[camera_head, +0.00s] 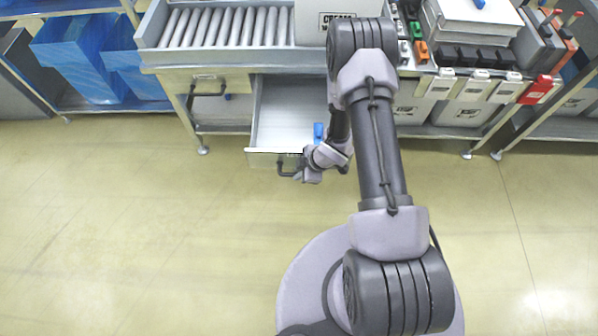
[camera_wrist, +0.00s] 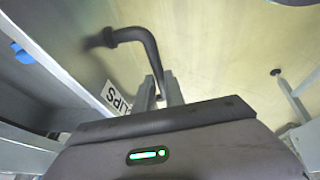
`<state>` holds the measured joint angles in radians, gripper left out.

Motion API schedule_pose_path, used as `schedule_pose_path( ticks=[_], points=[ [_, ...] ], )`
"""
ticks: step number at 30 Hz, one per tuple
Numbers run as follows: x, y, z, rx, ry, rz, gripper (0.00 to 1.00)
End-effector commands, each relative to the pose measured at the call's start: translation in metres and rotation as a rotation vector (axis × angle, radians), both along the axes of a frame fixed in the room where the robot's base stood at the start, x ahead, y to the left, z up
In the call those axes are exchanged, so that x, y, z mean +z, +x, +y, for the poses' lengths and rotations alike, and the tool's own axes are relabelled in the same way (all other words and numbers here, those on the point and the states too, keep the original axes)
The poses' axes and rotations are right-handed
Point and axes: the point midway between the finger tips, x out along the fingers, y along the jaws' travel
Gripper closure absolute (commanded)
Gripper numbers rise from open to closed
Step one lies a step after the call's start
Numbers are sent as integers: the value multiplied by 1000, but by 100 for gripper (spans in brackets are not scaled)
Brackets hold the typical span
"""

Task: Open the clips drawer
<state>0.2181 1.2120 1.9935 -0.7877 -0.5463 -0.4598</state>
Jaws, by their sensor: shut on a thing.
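The clips drawer (camera_head: 285,112) is pulled well out from under the bench, and its pale inside shows in the head view. Its dark bar handle (camera_head: 283,168) is on the front face, and it also shows in the wrist view (camera_wrist: 132,36). My gripper (camera_head: 305,172) is at the right part of the handle. In the wrist view my two fingers (camera_wrist: 160,92) are shut around one end of the bar. A label reading "LIPS" (camera_wrist: 116,97), partly hidden, is on the drawer front beside the fingers. A blue item (camera_head: 318,131) shows inside the drawer, near its front.
A roller conveyor (camera_head: 225,27) and a box (camera_head: 325,15) are on the bench above. Another drawer (camera_head: 195,80) at left is shut. Blue bins (camera_head: 80,55) stand on the left shelf. White bins (camera_head: 460,112) are under the bench at right. The floor in front is clear.

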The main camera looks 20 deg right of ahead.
Motion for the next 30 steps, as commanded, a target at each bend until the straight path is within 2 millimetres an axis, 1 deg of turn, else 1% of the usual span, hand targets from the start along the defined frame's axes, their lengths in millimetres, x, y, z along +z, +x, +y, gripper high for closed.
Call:
schedule_pose_path(
  ticks=[9,10,13,23,26,29,30],
  points=[
    [0,0,0,0,0,-1,100],
    [0,0,0,0,0,-1,84],
    [0,0,0,0,0,-1,64],
    [3,0,-1,0,0,-1,64],
    [15,-3,-5,-3,0,-1,64],
    [42,-10,-13,-3,0,-2,64],
    [55,-14,-17,-2,0,-2,64]
  ],
)
